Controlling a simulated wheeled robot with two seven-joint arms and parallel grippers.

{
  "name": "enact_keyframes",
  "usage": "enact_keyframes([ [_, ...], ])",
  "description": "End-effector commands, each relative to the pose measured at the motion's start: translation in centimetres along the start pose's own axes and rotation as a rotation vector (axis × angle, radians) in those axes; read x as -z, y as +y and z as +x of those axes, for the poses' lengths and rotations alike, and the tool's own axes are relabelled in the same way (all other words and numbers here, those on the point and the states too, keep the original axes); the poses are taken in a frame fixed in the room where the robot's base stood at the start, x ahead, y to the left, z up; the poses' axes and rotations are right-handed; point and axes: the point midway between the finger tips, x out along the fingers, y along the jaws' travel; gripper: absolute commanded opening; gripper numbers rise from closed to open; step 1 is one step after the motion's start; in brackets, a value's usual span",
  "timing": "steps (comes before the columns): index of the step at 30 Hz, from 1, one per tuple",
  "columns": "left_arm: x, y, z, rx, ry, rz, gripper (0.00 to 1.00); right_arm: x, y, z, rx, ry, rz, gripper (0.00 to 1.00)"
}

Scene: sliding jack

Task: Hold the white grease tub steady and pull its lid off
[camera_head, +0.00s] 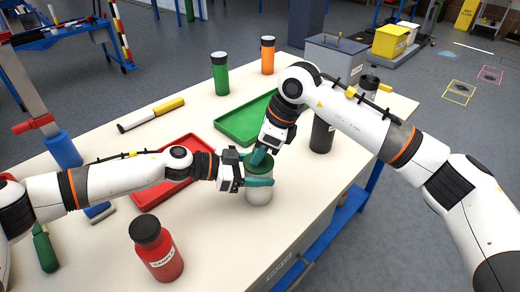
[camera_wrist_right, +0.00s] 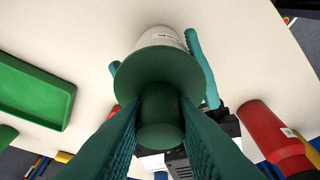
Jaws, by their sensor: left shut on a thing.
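The tub (camera_wrist_right: 163,36) and those fingers also show in the right wrist view. My right gripper (camera_head: 259,155) reaches down over the lid. Its fingers lie on both sides of the knob; I cannot tell whether they press on it. My right gripper hides part of the lid in the head view.
A green tray (camera_head: 240,122) lies behind the tub and a red tray (camera_head: 147,194) to its left. A red bottle (camera_head: 156,250) stands near the front. A dark bottle (camera_head: 322,135) stands right of the tub. Green (camera_head: 220,75) and orange (camera_head: 267,55) bottles stand at the back.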

Motion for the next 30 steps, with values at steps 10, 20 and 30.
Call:
enact_keyframes([
  [10, -0.1, 0.0, 0.0, 0.000, 0.000, 0.001, 0.33, 0.1, 0.0, -0.2, -0.001, 0.001, 0.000, 0.03],
  [20, 0.0, 0.0, 0.0, 0.000, -0.001, 0.000, 0.33, 0.7, 0.1, -1.7, -0.002, 0.002, 0.000, 0.03],
  [30, 0.0, 0.0, 0.0, 0.000, -0.001, 0.000, 0.33, 1.3, 0.0, -3.1, -0.001, 0.001, 0.000, 0.03],
])
